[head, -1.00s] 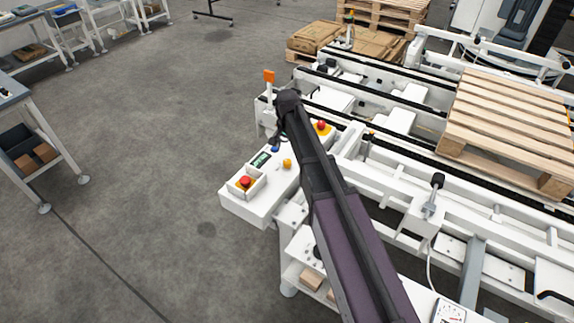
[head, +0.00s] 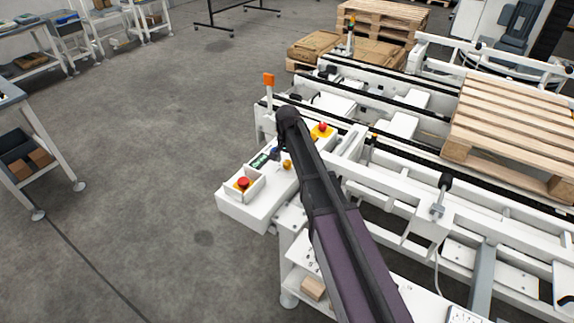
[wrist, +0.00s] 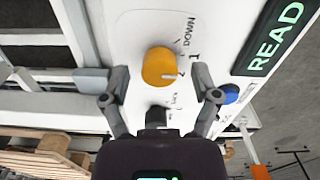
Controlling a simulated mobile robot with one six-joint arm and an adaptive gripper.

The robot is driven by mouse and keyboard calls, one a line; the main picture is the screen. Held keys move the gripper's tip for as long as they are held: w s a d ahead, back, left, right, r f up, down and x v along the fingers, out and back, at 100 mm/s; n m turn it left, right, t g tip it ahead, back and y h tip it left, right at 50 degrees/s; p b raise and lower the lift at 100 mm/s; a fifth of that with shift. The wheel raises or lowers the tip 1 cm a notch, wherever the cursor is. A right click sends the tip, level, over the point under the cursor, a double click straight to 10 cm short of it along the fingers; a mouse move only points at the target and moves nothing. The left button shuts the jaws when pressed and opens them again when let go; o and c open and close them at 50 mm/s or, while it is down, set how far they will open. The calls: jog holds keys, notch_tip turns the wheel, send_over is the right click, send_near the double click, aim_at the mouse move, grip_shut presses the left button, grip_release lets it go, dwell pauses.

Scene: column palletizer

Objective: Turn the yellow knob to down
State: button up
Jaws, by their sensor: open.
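The yellow knob (wrist: 158,68) sits on a white panel in the wrist view, with a pale pointer mark on its right side and the word DOWN (wrist: 188,32) printed at its upper right. The knob also shows in the head view (head: 287,165), beside my arm. My gripper (wrist: 160,82) is open, with one finger on each side of the knob's lower part. Its fingertips look apart from the knob; their exact depth is hard to tell.
A black knob (wrist: 155,116) and a blue button (wrist: 230,94) are close to the fingers. A lit display (wrist: 275,38) is at the right. Red buttons (head: 243,183) (head: 322,127) are on the panel's two ends. Conveyor rails and a wooden pallet (head: 515,125) lie at the right.

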jog(key=shift+f, duration=0.1)
grip_shut()
dwell(0.3)
jog(key=shift+n, duration=0.4)
jog(key=n, duration=0.4)
jog(key=shift+n, duration=2.1)
